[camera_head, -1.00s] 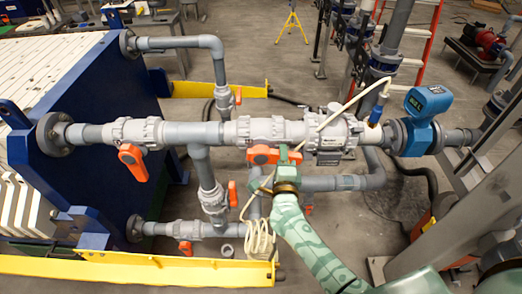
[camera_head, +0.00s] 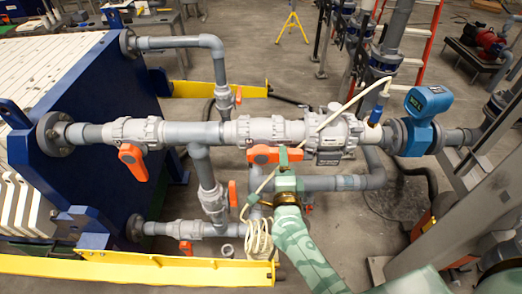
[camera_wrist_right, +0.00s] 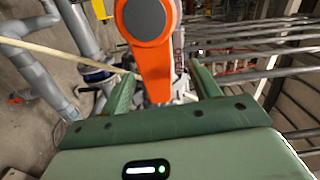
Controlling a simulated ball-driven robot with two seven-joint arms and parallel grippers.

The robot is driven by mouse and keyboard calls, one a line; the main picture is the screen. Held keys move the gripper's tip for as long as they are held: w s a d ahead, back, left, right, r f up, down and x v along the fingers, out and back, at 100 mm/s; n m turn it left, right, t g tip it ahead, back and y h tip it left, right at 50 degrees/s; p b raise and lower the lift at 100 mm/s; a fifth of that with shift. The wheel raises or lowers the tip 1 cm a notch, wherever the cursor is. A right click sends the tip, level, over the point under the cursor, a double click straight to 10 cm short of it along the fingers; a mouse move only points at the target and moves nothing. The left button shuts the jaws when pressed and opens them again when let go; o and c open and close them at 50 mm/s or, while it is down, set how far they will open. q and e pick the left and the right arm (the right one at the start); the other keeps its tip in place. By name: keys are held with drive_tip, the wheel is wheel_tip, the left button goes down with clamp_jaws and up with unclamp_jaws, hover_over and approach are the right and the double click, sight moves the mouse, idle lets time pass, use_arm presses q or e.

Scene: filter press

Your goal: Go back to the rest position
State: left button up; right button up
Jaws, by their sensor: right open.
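My right gripper (camera_head: 270,175) is in the middle of the head view, just below the orange valve handle (camera_head: 262,154) on the upper grey pipe line (camera_head: 190,132). In the right wrist view my right gripper (camera_wrist_right: 163,78) has its two green fingers spread apart. The orange handle (camera_wrist_right: 150,50) shows large between and beyond them, and nothing is clamped. I cannot tell how wide the gap to the handle is. The green right arm (camera_head: 305,245) comes in from the bottom. My left gripper is in neither view.
A pale hose (camera_head: 340,112) runs past the gripper to a coil (camera_head: 258,240). Another orange handle (camera_head: 132,160) is to the left. A blue meter (camera_head: 424,120) and a grey steel post (camera_head: 440,215) stand right. A yellow rail (camera_head: 140,269) crosses the lower left beside the blue press (camera_head: 90,120).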

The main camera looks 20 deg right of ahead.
drive_tip(key=v, duration=0.3)
drive_tip(key=shift+s+a+f, duration=0.15)
drive_tip(key=shift+a, duration=0.15)
